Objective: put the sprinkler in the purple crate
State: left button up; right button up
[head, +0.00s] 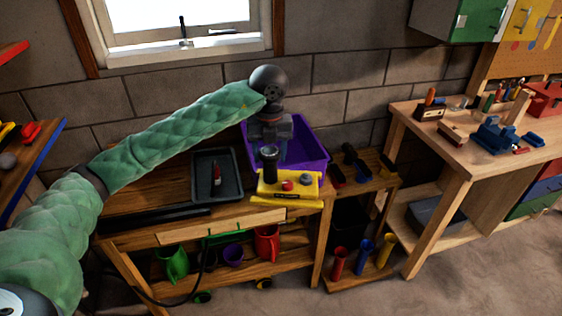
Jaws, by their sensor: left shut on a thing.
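The purple crate (318,139) stands on the wooden bench against the block wall, open at the top. My left gripper (270,145) comes down in front of the crate's left part and hides some of it. It is shut on a dark upright cylinder (270,166), which looks like the sprinkler, though its shape is partly hidden. The cylinder's lower end is just at the yellow tray (309,188); I cannot tell whether they touch. My right gripper is out of view.
The yellow tray also bears a red knob (287,186) and a grey knob (306,180). A dark tray (230,190) with a small red tool lies to the left. A lower stand (372,182) with several small items is at the right, beside a workbench (425,121).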

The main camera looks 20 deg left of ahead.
aim_at(283, 165)
jog(key=i+j, duration=0.25)
jog(key=i, duration=0.2)
jog(key=i+j, duration=0.25)
jog(key=i, duration=0.25)
